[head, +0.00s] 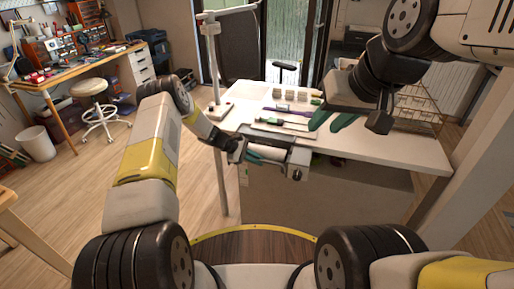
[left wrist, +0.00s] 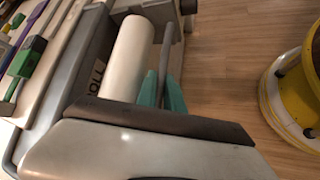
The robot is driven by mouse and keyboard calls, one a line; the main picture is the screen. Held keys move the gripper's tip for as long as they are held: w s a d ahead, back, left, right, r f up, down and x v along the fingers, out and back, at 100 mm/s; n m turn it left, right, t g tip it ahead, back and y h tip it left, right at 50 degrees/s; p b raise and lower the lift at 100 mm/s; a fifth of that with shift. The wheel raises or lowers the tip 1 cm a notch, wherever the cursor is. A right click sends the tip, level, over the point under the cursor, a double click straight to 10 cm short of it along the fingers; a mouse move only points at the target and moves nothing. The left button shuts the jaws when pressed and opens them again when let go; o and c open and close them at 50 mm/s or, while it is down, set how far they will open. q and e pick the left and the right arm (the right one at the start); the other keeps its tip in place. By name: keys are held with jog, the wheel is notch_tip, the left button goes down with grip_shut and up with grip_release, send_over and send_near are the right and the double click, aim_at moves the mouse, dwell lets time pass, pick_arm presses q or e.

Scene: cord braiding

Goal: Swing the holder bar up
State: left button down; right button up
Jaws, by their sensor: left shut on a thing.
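The holder bar (left wrist: 165,50) is a thin grey rod beside a white roll (left wrist: 127,60) in the left wrist view. The roll sits in a grey holder at the table's front edge, and the roll also shows in the head view (head: 267,152). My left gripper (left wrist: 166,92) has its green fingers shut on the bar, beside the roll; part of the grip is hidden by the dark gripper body. My right gripper (head: 333,120) is above the right part of the table, with its green fingers apart and nothing seen between them.
The white table (head: 375,147) carries green-handled tools and small green blocks (head: 283,93). A wire rack (head: 418,108) stands at its right end. A pale post with an arm (head: 212,60) rises at the left. Open wooden floor lies left of the table.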

pick_arm(q)
jog(key=c, duration=1.5)
grip_release()
jog(key=shift+w, duration=0.1)
jog(key=shift+r, duration=0.1)
